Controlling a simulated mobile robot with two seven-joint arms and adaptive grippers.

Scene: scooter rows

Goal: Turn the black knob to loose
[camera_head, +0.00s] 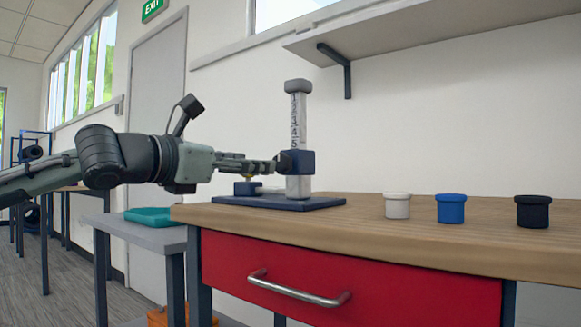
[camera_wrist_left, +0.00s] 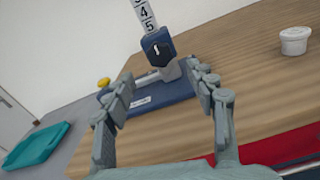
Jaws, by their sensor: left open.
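A post with printed numbers (camera_head: 298,110) stands on a dark blue base plate (camera_head: 315,203) on the wooden bench. A blue collar (camera_head: 304,162) sits low on the post. The black knob (camera_head: 284,162) sticks out of the collar's left side. In the left wrist view the knob (camera_wrist_left: 156,49) faces me with a nearly upright white mark. My left gripper (camera_head: 268,166) points at the knob from the left, its tips close to it. In the left wrist view the gripper (camera_wrist_left: 160,76) is open and empty, with the knob just beyond the gap. I cannot tell whether the tips touch it.
A small blue block with a yellow top (camera_head: 248,186) is on the plate below my gripper. White (camera_head: 397,206), blue (camera_head: 451,209) and black (camera_head: 533,212) lidded jars stand right on the bench. A teal tray (camera_head: 148,216) lies on the lower grey table. A shelf (camera_head: 400,35) hangs above.

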